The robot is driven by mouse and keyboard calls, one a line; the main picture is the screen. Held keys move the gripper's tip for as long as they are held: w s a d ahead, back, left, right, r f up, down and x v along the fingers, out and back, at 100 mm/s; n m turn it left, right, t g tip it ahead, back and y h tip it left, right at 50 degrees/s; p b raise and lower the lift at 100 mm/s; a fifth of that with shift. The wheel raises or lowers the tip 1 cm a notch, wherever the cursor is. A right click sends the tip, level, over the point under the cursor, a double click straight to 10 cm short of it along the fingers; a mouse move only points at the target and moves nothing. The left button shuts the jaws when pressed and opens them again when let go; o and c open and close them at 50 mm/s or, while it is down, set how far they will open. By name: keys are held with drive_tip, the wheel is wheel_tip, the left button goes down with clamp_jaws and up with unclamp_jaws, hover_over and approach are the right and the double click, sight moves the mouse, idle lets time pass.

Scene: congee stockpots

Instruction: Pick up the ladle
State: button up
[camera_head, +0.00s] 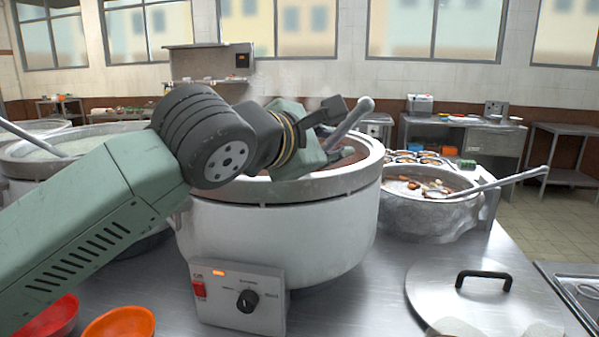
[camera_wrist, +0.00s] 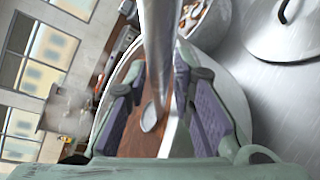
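A grey metal ladle (camera_head: 352,118) stands tilted in the large white heated stockpot (camera_head: 285,228). Its rounded handle end rises above the rim, toward the upper right. My gripper (camera_head: 330,138) is over this pot at the handle. In the wrist view, the ladle handle (camera_wrist: 160,45) runs between the two purple-padded fingers (camera_wrist: 165,110). The fingers look apart, with a gap beside the handle; I see no firm grip. The ladle's lower end is mostly hidden by my gripper and the pot; a small grey oval shows against the brown contents.
A smaller pot (camera_head: 425,215) with its own ladle (camera_head: 500,183) stands at right. A lid (camera_head: 475,295) with a black handle lies in front of it. Another large pot is at left, behind my arm. Orange bowls (camera_head: 120,323) sit at the front left.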

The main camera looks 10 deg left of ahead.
clamp_jaws()
idle(0.7)
